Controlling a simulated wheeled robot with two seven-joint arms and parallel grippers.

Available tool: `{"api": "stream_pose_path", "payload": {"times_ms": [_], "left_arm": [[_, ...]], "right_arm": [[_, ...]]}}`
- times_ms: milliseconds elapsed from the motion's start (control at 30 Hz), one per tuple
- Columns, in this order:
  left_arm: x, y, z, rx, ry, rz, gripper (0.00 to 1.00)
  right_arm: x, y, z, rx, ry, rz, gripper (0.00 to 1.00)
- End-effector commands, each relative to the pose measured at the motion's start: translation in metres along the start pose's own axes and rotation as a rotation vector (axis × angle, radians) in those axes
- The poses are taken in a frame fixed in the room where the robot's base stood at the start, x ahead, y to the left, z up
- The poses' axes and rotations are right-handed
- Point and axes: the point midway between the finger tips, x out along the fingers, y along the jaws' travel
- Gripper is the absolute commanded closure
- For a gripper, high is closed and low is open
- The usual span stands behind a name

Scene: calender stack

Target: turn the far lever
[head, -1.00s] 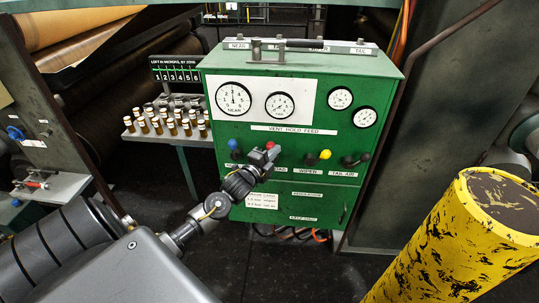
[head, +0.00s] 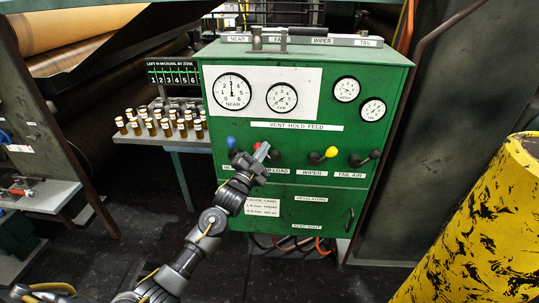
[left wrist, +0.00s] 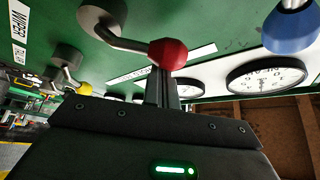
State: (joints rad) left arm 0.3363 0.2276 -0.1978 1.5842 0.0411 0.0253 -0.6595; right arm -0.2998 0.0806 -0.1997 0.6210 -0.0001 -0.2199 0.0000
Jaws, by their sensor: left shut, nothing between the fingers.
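The green control box (head: 235,55) has a row of levers under the VENT HOLD FEED label. The far lever has a red ball knob, seen in the left wrist view (left wrist: 168,53), with a bent metal arm and a dark round hub (left wrist: 101,15). My right gripper is out of view.
The blue-knobbed lever (head: 231,142) is close on the left. The yellow-knobbed wiper lever (head: 330,152) and the black tail air lever (head: 374,154) are on the right. Sample bottles (head: 165,128) stand on a side shelf. A worn yellow post (head: 490,235) fills the lower right.

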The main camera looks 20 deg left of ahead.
Motion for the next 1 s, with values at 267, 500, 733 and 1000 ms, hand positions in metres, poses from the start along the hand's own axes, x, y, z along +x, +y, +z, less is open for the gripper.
{"api": "stream_pose_path", "payload": {"times_ms": [267, 500, 733, 1000], "left_arm": [[0.000, 0.000, 0.000, -0.023, 0.002, -0.013, 1.00], [0.000, 0.000, 0.000, -0.023, 0.002, -0.012, 1.00], [0.003, -0.002, -0.009, -0.024, 0.003, -0.012, 1.00], [-0.010, 0.003, -0.033, -0.021, -0.002, -0.012, 1.00]], "right_arm": [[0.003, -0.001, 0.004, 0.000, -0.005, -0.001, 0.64], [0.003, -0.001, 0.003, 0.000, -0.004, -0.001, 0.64], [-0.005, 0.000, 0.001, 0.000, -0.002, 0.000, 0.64], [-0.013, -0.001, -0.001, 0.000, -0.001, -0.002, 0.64]]}}
